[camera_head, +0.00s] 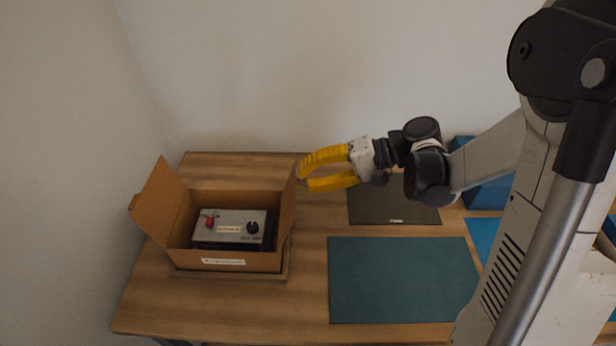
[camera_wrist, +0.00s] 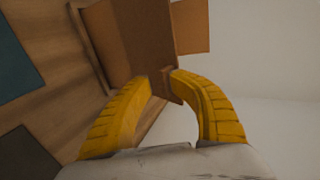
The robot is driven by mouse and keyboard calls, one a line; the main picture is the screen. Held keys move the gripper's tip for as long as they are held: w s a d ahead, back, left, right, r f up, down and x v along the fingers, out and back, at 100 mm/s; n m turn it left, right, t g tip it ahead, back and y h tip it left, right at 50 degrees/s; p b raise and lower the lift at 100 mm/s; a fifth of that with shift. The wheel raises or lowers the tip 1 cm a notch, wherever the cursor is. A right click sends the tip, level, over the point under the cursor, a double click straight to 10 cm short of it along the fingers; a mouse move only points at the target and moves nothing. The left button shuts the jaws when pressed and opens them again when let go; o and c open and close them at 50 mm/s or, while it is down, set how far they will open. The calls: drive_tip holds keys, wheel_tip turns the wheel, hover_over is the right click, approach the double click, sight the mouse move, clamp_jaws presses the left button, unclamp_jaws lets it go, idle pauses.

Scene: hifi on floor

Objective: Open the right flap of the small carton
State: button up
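The small carton (camera_head: 186,258) sits open-topped at the left of the table. Its right flap (camera_head: 288,208) stands nearly upright, leaning slightly outward; it also shows in the wrist view (camera_wrist: 145,35). Its left flap (camera_head: 158,205) leans outward. A grey device (camera_head: 228,231) with a red switch and black knob lies inside. My gripper (camera_head: 305,180) has yellow fingers and is at the upper far end of the right flap. In the wrist view, the fingertips (camera_wrist: 161,78) are apart, with the flap's edge between or just beyond them. I cannot tell whether they touch it.
A teal mat (camera_head: 402,280) lies right of the carton, with a dark mat (camera_head: 393,207) behind it. A blue box (camera_head: 488,192) stands at the back right, partly hidden by my arm. Walls rise behind and left of the table. Bare wood lies between carton and mats.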

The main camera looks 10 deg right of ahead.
drive_tip(key=v, duration=1.2)
drive_tip(key=shift+s+a, duration=0.1)
drive_tip(key=shift+a, duration=0.05)
drive_tip(key=s+n+t+h, duration=0.2)
drive_tip(key=s+t+h, duration=0.2)
drive_tip(key=s+h, duration=0.7)
drive_tip(key=shift+a+f+t+h, duration=0.25)
drive_tip(key=shift+f+t+h, duration=0.2)
drive_tip(key=shift+h, duration=0.35)
